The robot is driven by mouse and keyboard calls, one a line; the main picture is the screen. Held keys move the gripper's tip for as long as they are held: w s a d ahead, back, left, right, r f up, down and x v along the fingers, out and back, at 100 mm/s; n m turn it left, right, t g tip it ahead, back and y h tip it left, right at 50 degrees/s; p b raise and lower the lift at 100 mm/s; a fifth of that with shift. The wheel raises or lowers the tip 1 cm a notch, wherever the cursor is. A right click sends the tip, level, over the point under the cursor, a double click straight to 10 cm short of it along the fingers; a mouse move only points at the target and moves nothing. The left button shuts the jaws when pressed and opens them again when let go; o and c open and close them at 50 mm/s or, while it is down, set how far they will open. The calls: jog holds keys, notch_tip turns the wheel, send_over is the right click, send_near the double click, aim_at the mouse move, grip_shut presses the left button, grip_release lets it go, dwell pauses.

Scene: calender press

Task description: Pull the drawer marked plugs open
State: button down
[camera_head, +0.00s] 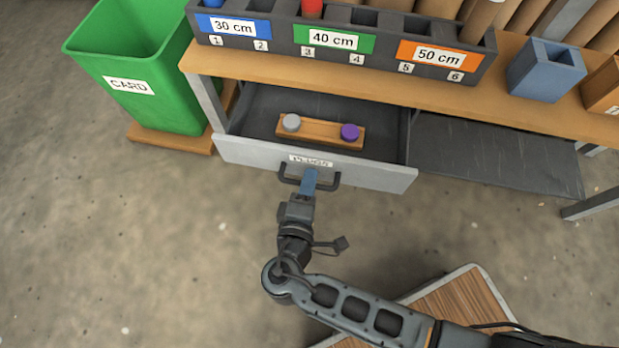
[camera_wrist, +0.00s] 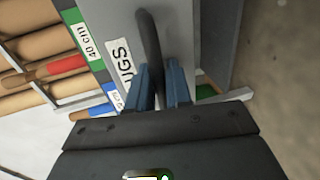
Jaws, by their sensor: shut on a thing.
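The drawer (camera_head: 250,155) under the bench is grey and stands pulled out, with its inside showing. Its label (camera_head: 311,161) is partly legible and ends in "UGS" in the wrist view (camera_wrist: 124,67). A dark bar handle (camera_head: 334,181) sits on the front, below the label. My gripper (camera_head: 309,181) is shut on the handle, with its blue fingers on either side of the bar in the wrist view (camera_wrist: 161,85). A wooden block (camera_head: 322,137) with a grey plug (camera_head: 291,122) and a purple plug (camera_head: 350,132) lies in the drawer.
A green bin (camera_head: 140,75) marked CARD stands left of the drawer on a wooden base (camera_head: 165,138). On the bench (camera_head: 375,88) are a dark rack (camera_head: 385,45) with several numbered slots and a blue holder (camera_head: 546,70). The floor in front of the drawer's left part is clear.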

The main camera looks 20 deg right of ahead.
jog(key=c, duration=1.2)
grip_release()
jog(key=shift+c, duration=0.2)
jog(key=shift+s+a, duration=0.1)
jog(key=p+v, duration=0.2)
jog(key=v, duration=0.5)
jog(key=shift+s, duration=0.25)
jog(key=shift+a, duration=0.15)
